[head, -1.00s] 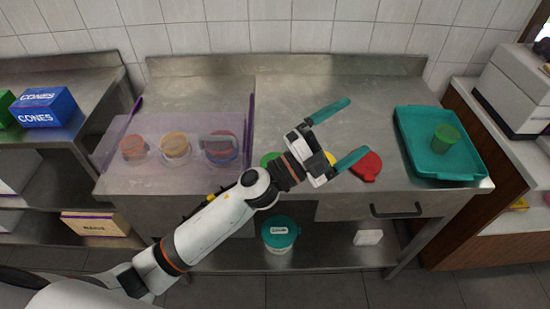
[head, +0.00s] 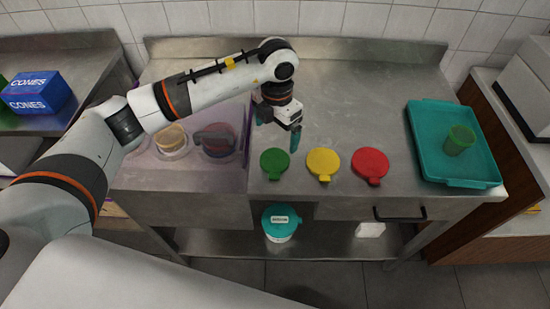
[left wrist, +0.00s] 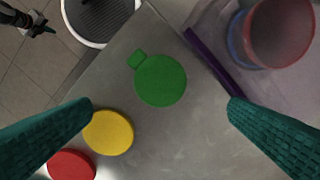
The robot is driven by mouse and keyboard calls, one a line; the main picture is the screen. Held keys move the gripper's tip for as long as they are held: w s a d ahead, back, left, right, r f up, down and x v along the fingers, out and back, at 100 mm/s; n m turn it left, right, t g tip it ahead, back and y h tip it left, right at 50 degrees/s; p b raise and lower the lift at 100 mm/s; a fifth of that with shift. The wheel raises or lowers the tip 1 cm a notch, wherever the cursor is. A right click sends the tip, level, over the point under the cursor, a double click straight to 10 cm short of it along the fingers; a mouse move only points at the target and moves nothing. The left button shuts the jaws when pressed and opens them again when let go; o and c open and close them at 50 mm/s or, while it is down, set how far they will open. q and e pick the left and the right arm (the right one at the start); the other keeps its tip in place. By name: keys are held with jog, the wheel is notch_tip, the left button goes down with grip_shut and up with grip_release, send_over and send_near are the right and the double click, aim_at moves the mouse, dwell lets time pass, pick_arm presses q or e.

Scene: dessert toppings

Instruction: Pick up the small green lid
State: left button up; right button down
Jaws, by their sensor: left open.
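The small green lid (head: 275,163) lies flat on the steel counter, at the left end of a row with a yellow lid (head: 323,163) and a red lid (head: 370,164). Its tab points toward the front edge. My left gripper (head: 280,128) is open and empty above the counter, just behind the green lid. In the left wrist view the green lid (left wrist: 160,80) lies below and between the spread teal fingers (left wrist: 161,106), apart from both. A small dark shape at that view's top left may be my right gripper (left wrist: 30,22); its jaws are too small to read.
A clear purple-edged case (head: 215,168) with topping containers stands left of the green lid. A teal tray (head: 425,150) holding a green cup (head: 459,140) is at the right. A teal-lidded tub (head: 281,222) is on the shelf below. The counter's back middle is clear.

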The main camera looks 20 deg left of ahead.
pick_arm(q)
jog(key=p, duration=0.1)
send_over(277, 158)
notch_tip(277, 158, down, 4)
jog(key=shift+s+f, duration=0.15)
jog(key=shift+f, duration=0.05)
notch_tip(277, 158, down, 4)
jog(key=shift+f+p, duration=0.1)
jog(key=shift+p, duration=1.05)
jog(key=shift+f, duration=0.55)
jog(key=c, duration=1.1)
